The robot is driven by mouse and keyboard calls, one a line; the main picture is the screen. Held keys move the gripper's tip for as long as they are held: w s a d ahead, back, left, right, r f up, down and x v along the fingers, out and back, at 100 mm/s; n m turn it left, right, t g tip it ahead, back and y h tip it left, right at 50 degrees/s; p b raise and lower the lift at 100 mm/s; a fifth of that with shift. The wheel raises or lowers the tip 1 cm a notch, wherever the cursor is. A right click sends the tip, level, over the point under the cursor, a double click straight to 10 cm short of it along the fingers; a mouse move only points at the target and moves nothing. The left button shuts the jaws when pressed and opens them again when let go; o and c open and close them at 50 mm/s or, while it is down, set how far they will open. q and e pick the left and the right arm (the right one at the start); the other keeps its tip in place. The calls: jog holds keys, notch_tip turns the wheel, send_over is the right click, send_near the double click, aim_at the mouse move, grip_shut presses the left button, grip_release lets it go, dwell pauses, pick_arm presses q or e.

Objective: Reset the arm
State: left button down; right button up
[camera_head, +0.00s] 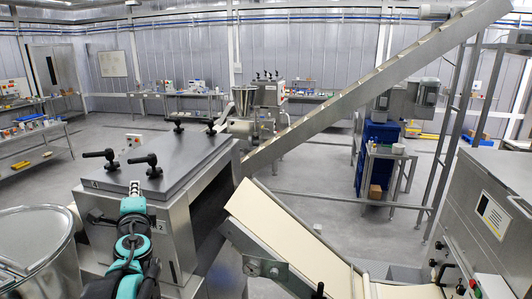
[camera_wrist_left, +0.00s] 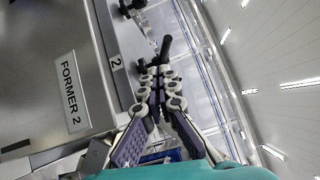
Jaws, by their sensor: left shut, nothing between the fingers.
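My left arm (camera_head: 130,245), teal and black, comes up from the bottom left of the head view. My left gripper (camera_head: 135,188) is in front of the steel machine (camera_head: 185,215). In the left wrist view the fingers of the gripper (camera_wrist_left: 157,72) are closed together with nothing between them. A plate reading FORMER 2 (camera_wrist_left: 73,90) is on the machine face to the left of the fingers. A black handle (camera_wrist_left: 165,48) shows just beyond the fingertips; I cannot tell whether they touch it. My right arm and right gripper are not in view.
The machine's grey lid (camera_head: 160,152) carries black clamp handles (camera_head: 98,154). A round steel vessel (camera_head: 35,245) stands at the left. A cream belt (camera_head: 285,235) slopes down in the middle. A long inclined conveyor (camera_head: 375,82) crosses behind. Open floor (camera_head: 45,185) lies at the back left.

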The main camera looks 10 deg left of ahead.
pick_arm(q)
jog(key=s+d+f+n+g+h+b, duration=0.1)
jog(key=s+d+f+n+g+h, duration=0.25)
jog(key=s+d+f, duration=0.5)
jog(key=s+d+f+n+g+h, duration=0.25)
jog(key=s+d+f+n, duration=0.25)
jog(key=d+f, duration=0.6)
jog(key=s+d+f+n+g+h+b, duration=0.15)
jog(key=s+d+f+n+h, duration=0.3)
jog(key=s+d+f, duration=0.5)
jog(key=w+a+f+b, duration=0.1)
jog(key=f+b, duration=1)
jog(key=f, duration=0.2)
jog(key=w+a+f+b, duration=0.1)
jog(key=w+f+b, duration=0.1)
jog(key=f+b, duration=1)
jog(key=shift+f, duration=0.5)
jog(key=shift+a+g, duration=0.1)
jog(key=shift+g, duration=0.15)
